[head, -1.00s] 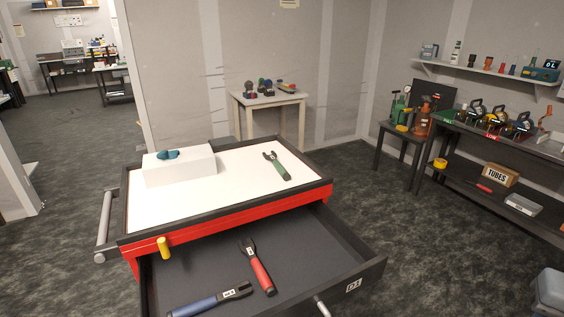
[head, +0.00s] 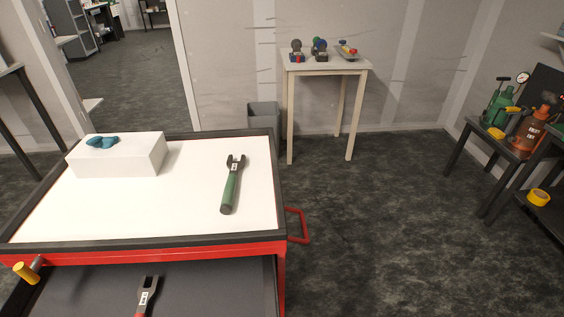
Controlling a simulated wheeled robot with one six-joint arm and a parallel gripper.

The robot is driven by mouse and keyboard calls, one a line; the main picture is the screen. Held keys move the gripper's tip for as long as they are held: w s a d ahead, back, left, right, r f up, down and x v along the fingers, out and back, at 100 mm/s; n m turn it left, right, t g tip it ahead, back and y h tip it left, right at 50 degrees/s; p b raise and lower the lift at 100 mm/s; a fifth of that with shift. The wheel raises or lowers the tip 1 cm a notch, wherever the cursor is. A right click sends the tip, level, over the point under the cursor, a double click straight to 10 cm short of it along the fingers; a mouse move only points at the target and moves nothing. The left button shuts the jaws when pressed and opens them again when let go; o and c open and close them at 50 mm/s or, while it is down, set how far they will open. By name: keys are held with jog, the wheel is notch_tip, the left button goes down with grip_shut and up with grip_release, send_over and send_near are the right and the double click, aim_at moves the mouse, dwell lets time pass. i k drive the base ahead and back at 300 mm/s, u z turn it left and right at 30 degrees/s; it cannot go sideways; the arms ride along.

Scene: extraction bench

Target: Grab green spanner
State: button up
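The green spanner (head: 230,188) lies flat on the white top of the red cart (head: 190,226), right of the middle. Its dark open jaw points away from me and its green handle points toward me. Nothing covers it. My gripper is not in view.
A white block (head: 120,158) with a teal object (head: 102,142) on it stands on the cart's left. The drawer (head: 206,290) below is open, with a red-handled spanner (head: 148,294) partly cut off. A small side table (head: 328,68) stands behind. Floor right of the cart is clear.

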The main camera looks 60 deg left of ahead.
aim_at(226, 208)
jog(key=i, duration=0.7)
jog(key=u, duration=3.15)
jog(key=i, duration=0.55)
jog(key=z, duration=0.35)
